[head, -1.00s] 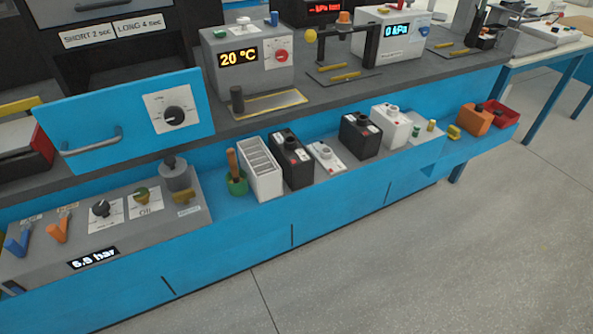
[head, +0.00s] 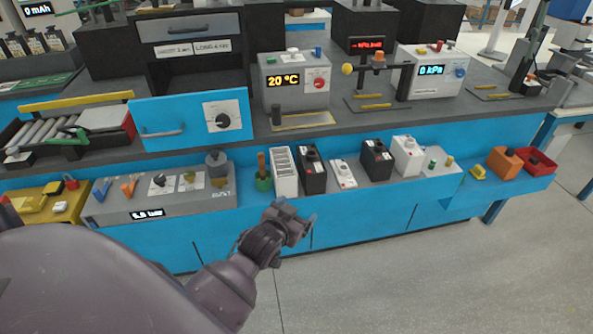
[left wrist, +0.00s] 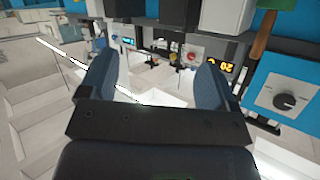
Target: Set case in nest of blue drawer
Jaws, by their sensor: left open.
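The blue drawer (head: 160,130) with a handle and a dark knob is under the oven-like unit; its inside and nest are hidden. Its front seems to show at the right of the left wrist view (left wrist: 265,70). Several cases stand on the lower blue shelf: a white one with a slotted face (head: 285,172), a black one (head: 313,170), another black one (head: 376,160) and another white one (head: 407,157). I cannot tell which is the task's case. My left gripper (head: 298,215) is open and empty, in front of and below the slotted white case. It shows in the left wrist view (left wrist: 155,82).
A flat white piece (head: 343,174) lies between the black cases. An orange box (head: 503,162) and red bin (head: 538,160) are at right. Floor in front is clear.

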